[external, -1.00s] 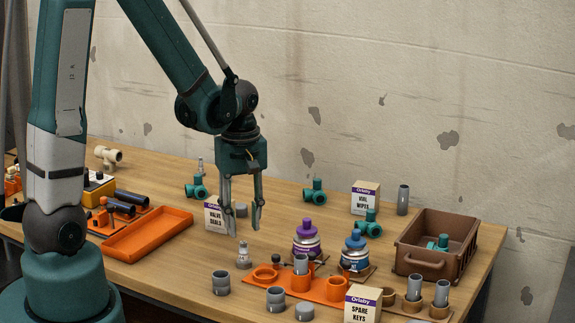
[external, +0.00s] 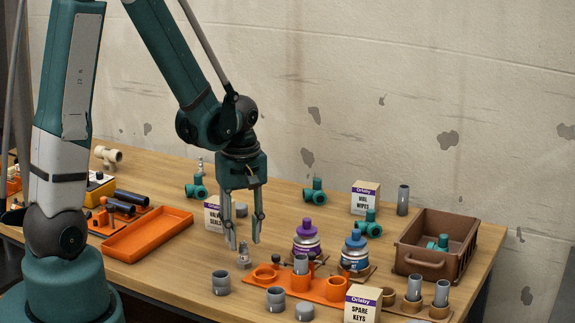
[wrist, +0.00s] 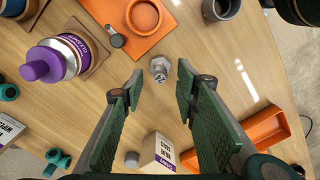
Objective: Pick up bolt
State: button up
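The bolt (external: 244,256) is a small grey metal piece with a hex part, standing on the wooden table left of the orange holder. In the wrist view the bolt (wrist: 160,70) lies ahead of the fingertips, centred between them. My gripper (external: 244,243) is open and empty, just above and behind the bolt. In the wrist view my gripper (wrist: 160,75) has its two green-padded fingers spread wide. They do not appear to touch the bolt.
An orange holder (external: 318,290) with cups and a purple-capped bottle (external: 306,240) stand to the right. A Valve Seals box (external: 213,214) is behind the gripper. An orange tray (external: 148,236) lies left, a brown crate (external: 402,262) right.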

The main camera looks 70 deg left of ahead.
aim_at(243, 245)
jog(key=shift+f+b, duration=0.35)
jog(key=shift+f, duration=1.35)
grip_shut()
